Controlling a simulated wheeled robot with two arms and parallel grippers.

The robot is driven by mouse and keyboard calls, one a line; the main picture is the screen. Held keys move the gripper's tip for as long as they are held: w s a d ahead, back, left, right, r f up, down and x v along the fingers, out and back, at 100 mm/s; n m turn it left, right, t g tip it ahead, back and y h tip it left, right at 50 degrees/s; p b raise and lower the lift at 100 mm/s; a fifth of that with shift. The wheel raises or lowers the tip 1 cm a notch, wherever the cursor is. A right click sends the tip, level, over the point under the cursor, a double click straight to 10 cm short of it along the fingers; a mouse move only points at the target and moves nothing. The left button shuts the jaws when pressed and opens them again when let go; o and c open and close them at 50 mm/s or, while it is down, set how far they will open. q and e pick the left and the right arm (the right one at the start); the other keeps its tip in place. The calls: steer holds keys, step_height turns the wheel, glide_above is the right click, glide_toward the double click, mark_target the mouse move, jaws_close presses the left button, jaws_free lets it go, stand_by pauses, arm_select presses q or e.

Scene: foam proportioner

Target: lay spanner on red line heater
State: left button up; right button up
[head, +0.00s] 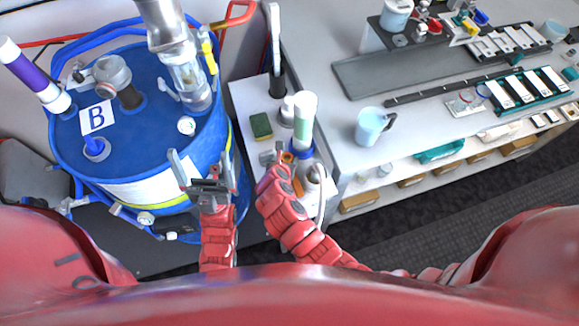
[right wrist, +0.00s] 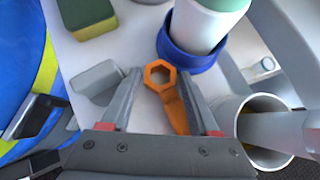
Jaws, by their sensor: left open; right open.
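The orange spanner (right wrist: 176,108) shows in the right wrist view, its ring end up between my right fingertips and its shank running down toward the palm. In the head view only a bit of orange (head: 287,157) shows by the hand. My right gripper (right wrist: 160,80) is open around the spanner, a finger on each side; I cannot tell whether either touches it. It also shows in the head view (head: 279,158), over the front of the narrow white stand. My left gripper (head: 203,165) is open and empty, in front of the blue drum. I cannot make out a red line heater.
The blue drum (head: 140,150) marked B fills the left. On the white stand (head: 245,98) are a green-yellow sponge (head: 261,126) and a blue-based cylinder (head: 304,120), close to my right gripper. A grey bench (head: 330,125) with a mug (head: 371,127) stands at right.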

steer(key=shift+r, duration=0.1)
steer(key=shift+s, duration=0.1)
steer(key=shift+c, duration=0.8)
jaws_close()
steer(key=shift+r, duration=0.1)
steer(key=shift+r, duration=0.6)
step_height(320, 180, up, 27)
steer(key=p, duration=0.4)
steer(key=shift+f+p, duration=0.15)
steer(key=shift+p, duration=0.2)
